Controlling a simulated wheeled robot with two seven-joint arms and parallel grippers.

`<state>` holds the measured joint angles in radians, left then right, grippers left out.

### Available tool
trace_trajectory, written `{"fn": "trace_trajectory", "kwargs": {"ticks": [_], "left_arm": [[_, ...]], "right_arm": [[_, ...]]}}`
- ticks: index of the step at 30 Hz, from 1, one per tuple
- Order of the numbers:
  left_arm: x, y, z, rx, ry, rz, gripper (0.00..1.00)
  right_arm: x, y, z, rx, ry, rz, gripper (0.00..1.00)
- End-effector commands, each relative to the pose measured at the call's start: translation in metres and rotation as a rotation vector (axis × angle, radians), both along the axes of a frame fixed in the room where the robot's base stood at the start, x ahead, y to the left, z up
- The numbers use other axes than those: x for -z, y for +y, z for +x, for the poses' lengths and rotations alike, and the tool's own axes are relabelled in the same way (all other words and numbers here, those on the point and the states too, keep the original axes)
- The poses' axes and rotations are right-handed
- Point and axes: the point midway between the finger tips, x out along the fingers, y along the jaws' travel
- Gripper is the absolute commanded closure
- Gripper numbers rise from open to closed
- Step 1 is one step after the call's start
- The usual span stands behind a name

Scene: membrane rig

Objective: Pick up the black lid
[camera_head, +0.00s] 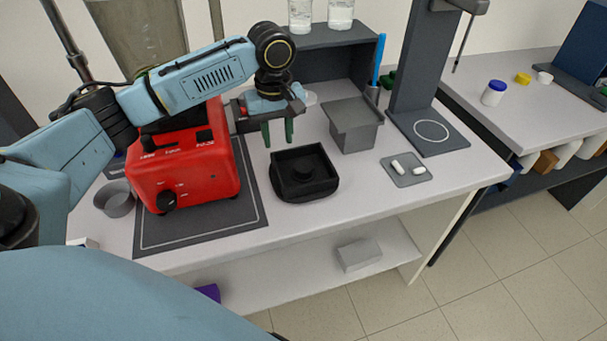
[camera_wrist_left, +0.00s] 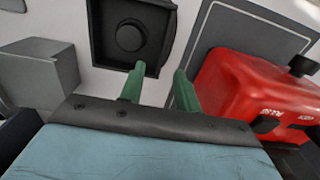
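The black lid (camera_head: 305,170) is a square, tray-like piece with a raised rim and a round knob in its middle. It lies on the white bench to the right of the red device. In the left wrist view the lid (camera_wrist_left: 128,36) shows at the top, beyond the fingertips. My left gripper (camera_head: 278,134) has green fingers pointing down, behind and above the lid's far left edge, apart from it. Its fingers (camera_wrist_left: 160,78) are spread with nothing between them. My right gripper is not in view.
The red device (camera_head: 185,165) stands on a dark mat (camera_head: 245,215) left of the lid. A grey bin (camera_head: 354,128) stands behind right. A small grey tray (camera_head: 414,178) with white pieces lies further right. Bench room in front of the lid is clear but narrow.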

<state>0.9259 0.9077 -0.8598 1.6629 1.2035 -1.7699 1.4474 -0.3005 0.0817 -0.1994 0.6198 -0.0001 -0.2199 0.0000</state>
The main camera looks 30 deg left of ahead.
Motion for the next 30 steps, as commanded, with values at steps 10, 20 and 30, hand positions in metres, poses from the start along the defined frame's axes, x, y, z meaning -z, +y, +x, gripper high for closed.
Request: {"fn": "trace_trajectory", "kwargs": {"ticks": [10,20,30], "left_arm": [[0.045,0.000,-0.001,0.003,-0.002,0.001,0.67],[0.088,0.002,-0.009,0.003,0.000,0.001,0.67],[0.097,0.002,-0.009,0.004,-0.002,0.001,0.67]], "right_arm": [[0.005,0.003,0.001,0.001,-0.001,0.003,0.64],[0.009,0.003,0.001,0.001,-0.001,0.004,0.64],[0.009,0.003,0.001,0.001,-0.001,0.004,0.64]]}}
